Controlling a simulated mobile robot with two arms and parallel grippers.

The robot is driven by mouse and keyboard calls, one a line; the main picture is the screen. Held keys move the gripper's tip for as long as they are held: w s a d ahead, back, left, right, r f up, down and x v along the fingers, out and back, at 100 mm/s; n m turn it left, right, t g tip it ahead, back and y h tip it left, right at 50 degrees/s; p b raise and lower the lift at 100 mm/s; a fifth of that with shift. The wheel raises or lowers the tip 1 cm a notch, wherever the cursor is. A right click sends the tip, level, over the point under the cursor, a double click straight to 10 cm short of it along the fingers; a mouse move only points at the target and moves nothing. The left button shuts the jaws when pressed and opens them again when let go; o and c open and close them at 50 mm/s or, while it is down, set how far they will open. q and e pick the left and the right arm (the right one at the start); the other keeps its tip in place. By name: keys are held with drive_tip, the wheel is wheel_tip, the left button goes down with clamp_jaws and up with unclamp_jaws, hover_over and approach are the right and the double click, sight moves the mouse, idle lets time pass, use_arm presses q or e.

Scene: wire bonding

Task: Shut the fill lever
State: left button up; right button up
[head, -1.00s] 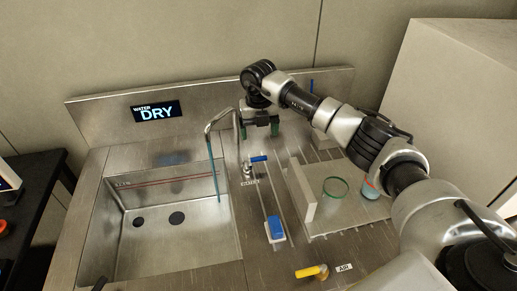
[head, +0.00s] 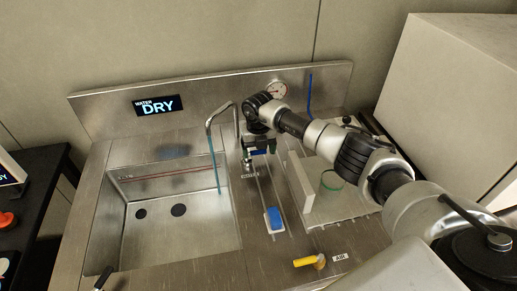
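The fill lever has a blue handle (head: 259,153) and stands on the steel deck, right of the curved spout. My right gripper (head: 262,149) is right over it and hides most of it. Its green-tipped fingers are close around the handle's place, but I cannot tell whether they touch it or have closed. A small metal valve body (head: 247,165) shows just below, with a label on the deck in front. My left gripper is not in view.
The sink (head: 175,235) lies left, under the spout (head: 222,112). A display (head: 158,105) reads WATER DRY. A blue block (head: 273,219) sits on a rail. A yellow AIR lever (head: 310,261) is in front. An upright plate (head: 300,182) and green ring (head: 332,180) are right.

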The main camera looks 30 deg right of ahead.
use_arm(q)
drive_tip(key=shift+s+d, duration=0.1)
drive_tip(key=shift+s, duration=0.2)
use_arm(e)
drive_tip(key=c, duration=0.8)
